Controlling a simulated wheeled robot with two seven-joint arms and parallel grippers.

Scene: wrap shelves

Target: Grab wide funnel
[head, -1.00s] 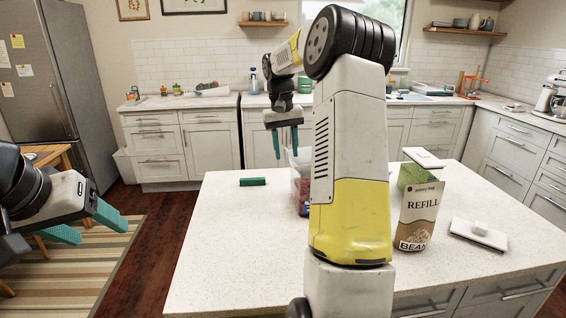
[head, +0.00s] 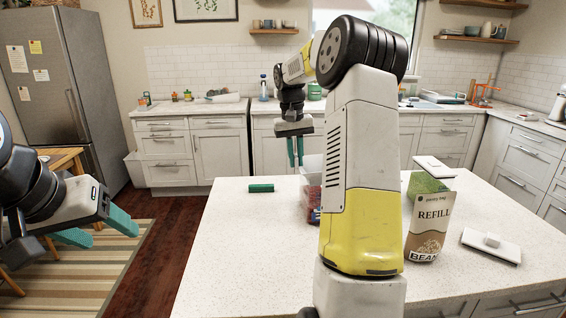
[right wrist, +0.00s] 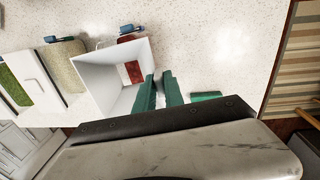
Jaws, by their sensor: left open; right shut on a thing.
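The white wide funnel (right wrist: 110,72) shows in the right wrist view as a square, flared shape with red contents visible through its opening. In the head view the funnel (head: 312,165) is partly hidden behind my right arm, on top of a clear container (head: 311,205) with red contents. My right gripper (head: 295,165) is shut on the funnel's rim; its green fingers also show in the right wrist view (right wrist: 160,82), at the funnel's edge. My left gripper (head: 104,230) is open and empty, off to the left of the island.
A green block (head: 261,188) lies on the island counter (head: 235,250) left of the funnel. The left and front of the counter are clear.

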